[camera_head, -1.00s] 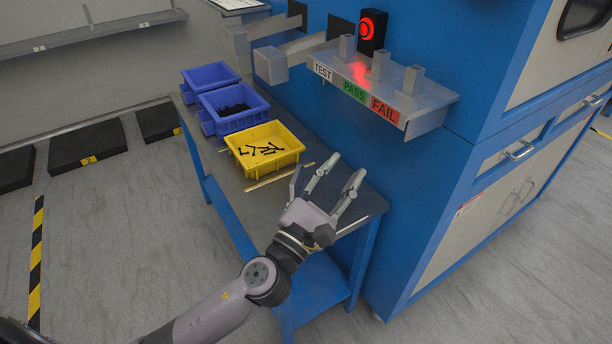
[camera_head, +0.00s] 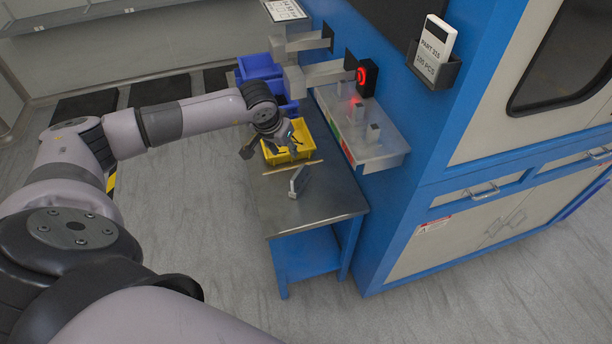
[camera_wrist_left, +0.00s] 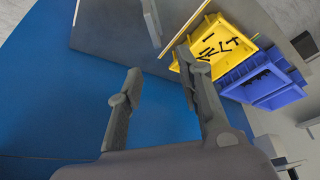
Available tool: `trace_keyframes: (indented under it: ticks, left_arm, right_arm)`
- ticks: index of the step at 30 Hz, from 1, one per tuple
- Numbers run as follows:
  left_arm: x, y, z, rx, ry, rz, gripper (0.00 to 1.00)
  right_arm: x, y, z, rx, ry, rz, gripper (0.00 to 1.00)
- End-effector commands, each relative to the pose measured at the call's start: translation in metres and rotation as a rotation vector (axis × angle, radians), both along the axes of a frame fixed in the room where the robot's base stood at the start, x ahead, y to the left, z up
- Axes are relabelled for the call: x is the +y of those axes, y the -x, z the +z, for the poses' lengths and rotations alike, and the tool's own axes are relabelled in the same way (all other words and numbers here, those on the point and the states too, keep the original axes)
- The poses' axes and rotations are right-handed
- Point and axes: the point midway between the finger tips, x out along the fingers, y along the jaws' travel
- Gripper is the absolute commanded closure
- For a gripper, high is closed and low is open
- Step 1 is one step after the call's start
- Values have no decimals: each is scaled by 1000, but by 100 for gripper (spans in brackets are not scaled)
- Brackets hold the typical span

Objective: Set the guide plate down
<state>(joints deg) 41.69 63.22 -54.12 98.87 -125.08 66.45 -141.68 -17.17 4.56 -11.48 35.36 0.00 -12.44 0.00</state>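A small grey upright plate-like piece, which I take to be the guide plate (camera_head: 299,181), stands on the metal table (camera_head: 335,197) in front of a thin wooden strip (camera_head: 293,167). My left gripper (camera_head: 270,150) is behind it to the left, over the near side of the yellow bin, and does not touch the piece. In the left wrist view the left gripper's fingers (camera_wrist_left: 160,88) are spread with nothing between them. My right gripper is not in view.
The yellow bin (camera_head: 314,154) holds dark bolts; they show clearly in the left wrist view. Blue bins (camera_head: 258,66) stand behind it. The blue cabinet with its sorting shelf (camera_head: 384,150) borders the table on the right. The table's front end is clear.

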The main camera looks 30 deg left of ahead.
Motion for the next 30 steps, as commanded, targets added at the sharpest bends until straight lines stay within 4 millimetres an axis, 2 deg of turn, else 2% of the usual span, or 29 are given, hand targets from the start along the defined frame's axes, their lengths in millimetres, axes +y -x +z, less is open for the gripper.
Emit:
trace_keyframes:
  ticks: [1, 3, 12, 15, 23, 30]
  left_arm:
    - [-1, -2, -15, 3, 1, -1, 67]
    - [-2, -8, -30, 3, 3, -2, 67]
    - [-2, -33, -91, 1, 8, -3, 67]
    - [-1, -39, -103, 0, 8, -2, 67]
    - [-2, -46, -117, 0, 7, -3, 67]
    - [-7, -60, -152, 0, 8, -2, 67]
  right_arm:
    - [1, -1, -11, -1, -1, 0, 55]
    - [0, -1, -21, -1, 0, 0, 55]
    - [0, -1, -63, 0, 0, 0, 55]
    - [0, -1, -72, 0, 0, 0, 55]
    - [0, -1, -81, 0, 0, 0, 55]
    - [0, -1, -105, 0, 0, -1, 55]
